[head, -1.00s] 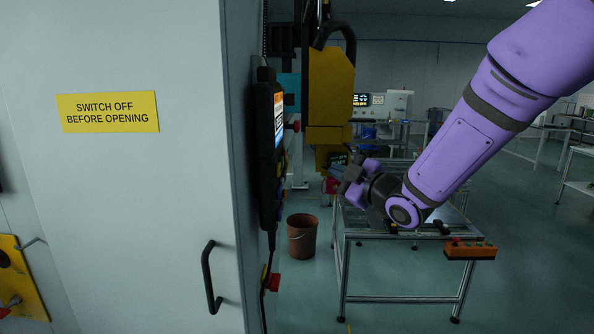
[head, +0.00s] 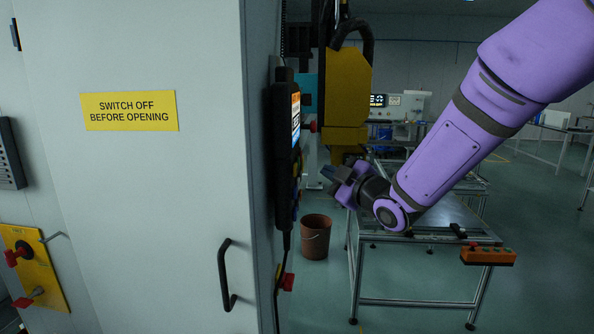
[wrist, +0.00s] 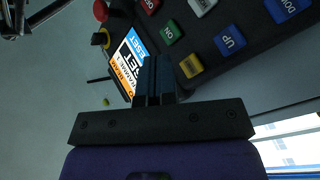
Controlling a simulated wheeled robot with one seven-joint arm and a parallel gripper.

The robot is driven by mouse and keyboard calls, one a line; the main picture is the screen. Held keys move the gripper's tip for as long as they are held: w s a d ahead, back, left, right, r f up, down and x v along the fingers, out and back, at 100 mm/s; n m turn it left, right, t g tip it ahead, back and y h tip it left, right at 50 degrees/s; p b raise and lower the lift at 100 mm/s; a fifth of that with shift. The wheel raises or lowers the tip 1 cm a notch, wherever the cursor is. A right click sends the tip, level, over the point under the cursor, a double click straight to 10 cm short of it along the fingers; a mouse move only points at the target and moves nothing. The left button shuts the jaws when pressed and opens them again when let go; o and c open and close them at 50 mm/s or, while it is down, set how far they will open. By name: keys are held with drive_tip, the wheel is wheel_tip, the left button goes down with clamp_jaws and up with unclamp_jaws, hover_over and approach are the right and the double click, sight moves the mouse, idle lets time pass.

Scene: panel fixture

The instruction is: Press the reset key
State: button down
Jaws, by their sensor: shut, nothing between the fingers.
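A black control pendant (head: 284,150) hangs on the right side of the grey cabinet, seen edge-on in the head view. In the wrist view its keypad (wrist: 262,48) shows red, green, white, yellow and blue keys. I read OK on the green key (wrist: 170,32), UP on one blue key (wrist: 230,40) and DOWN on another. The lettering on the yellow key (wrist: 191,66) is too small to read, so I cannot tell which key is reset. My gripper (head: 328,173) is shut and empty, right of the pendant. Its fingertips (wrist: 154,62) show over the lit screen's edge (wrist: 131,62).
The cabinet door (head: 190,190) with a black handle (head: 227,275) fills the left. A red knob (wrist: 100,38) sits beside the screen. A yellow machine part (head: 347,95) hangs behind my gripper. A metal table (head: 440,215) stands below my arm, and a brown bucket (head: 315,238) stands on the floor.

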drive_tip(key=shift+a, duration=1.75)
drive_tip(key=shift+a, duration=0.15)
idle(0.7)
drive_tip(key=shift+a, duration=0.25)
drive_tip(key=shift+a, duration=0.45)
idle(0.7)
drive_tip(key=shift+d, duration=0.85)
drive_tip(key=shift+d, duration=2.5)
